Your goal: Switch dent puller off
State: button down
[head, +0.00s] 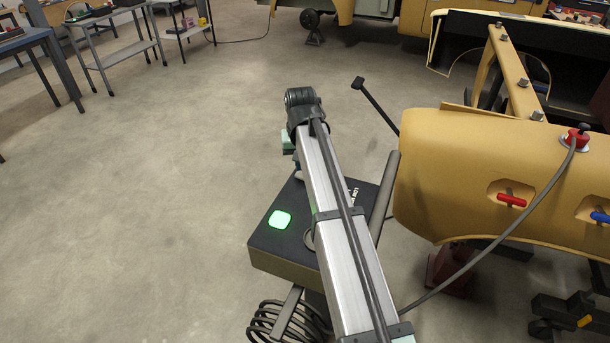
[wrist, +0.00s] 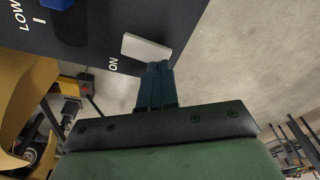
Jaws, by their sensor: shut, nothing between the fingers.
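The dent puller is a dark box (head: 290,245) in the middle of the head view, partly hidden behind my arm. A square green light (head: 280,220) glows on its top. In the wrist view its dark panel (wrist: 90,35) carries the words LOW and ON. A white switch piece (wrist: 146,47) sits beside the word ON. My gripper (wrist: 158,66) is shut and empty, with its blue fingertips right at the lower right edge of the white piece. I cannot tell whether they touch it. In the head view my gripper is mostly hidden by my arm.
A blue knob (wrist: 58,3) is at the panel's top left. A yellow body panel (head: 450,180) stands close on the right, with a grey cable (head: 520,222) hanging from its red fitting (head: 575,138). Coiled hose (head: 285,322) hangs below the box. The floor (head: 130,210) at left is clear.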

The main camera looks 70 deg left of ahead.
aim_at(300, 174)
jog(key=shift+f, duration=0.85)
dwell(1.0)
jog(key=shift+r, duration=3.5)
